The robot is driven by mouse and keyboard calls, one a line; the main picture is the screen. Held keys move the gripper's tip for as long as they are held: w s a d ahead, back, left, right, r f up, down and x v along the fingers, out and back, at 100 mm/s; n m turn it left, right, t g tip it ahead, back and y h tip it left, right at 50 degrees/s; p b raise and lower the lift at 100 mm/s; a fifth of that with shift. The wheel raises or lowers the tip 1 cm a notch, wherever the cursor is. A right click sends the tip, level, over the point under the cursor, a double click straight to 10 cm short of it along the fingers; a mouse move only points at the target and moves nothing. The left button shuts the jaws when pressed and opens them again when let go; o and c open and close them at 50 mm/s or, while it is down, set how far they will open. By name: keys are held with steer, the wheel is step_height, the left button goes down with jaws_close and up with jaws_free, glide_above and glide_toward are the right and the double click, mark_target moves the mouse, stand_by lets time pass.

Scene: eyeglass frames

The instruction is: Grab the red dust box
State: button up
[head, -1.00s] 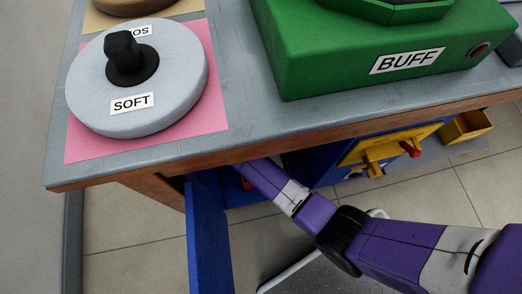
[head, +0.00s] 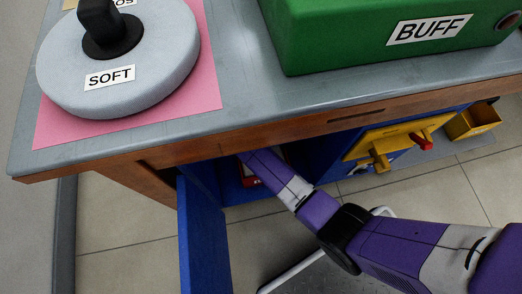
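Part of a red box (head: 250,182) with a light marking shows inside the blue cabinet (head: 232,187) under the bench top. My purple arm crosses in front of it and hides much of it. The arm reaches in under the bench edge, beside the red box in the picture. My gripper is hidden beneath the bench top, so I cannot see whether it touches anything.
An open blue door (head: 204,240) stands left of my arm. The grey bench top (head: 240,112) overhangs the cabinet. A grey SOFT wheel (head: 150,60) and a green BUFF machine (head: 340,45) sit on it. A yellow panel (head: 400,138) and yellow bin (head: 472,122) are right.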

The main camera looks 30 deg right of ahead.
steer(key=shift+f, duration=0.25)
stand_by(0.4)
jaws_close()
stand_by(1.3)
